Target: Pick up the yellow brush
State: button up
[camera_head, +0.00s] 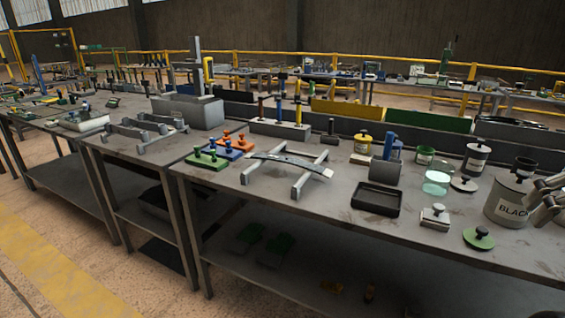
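My gripper (535,202) is at the right edge, partly cut off, beside the large can marked BLACK (506,200). Its fingers look spread with nothing between them. It is far to the right of the yellow tool.
A curved strip on a metal frame (287,167), colored peg blocks (207,160), a black tray (375,199) and a yellow-lidded can (363,144) stand in front. Jars and lids crowd the right side. A yellow bin (345,109) is behind. The front table edge is partly clear.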

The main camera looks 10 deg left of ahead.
aim_at(298, 109)
jog(key=i+j+z, duration=0.1)
jog(key=j, duration=0.4)
jog(key=i+j, duration=0.2)
jog(key=j, duration=0.3)
jog(key=i+j+z, duration=0.15)
jog(key=j, duration=0.35)
jog(key=i+j, duration=0.15)
jog(key=j, duration=0.35)
jog(key=i+j+z, duration=0.15)
jog(key=j, duration=0.9)
jog(key=i+j+z, duration=0.15)
jog(key=j, duration=0.4)
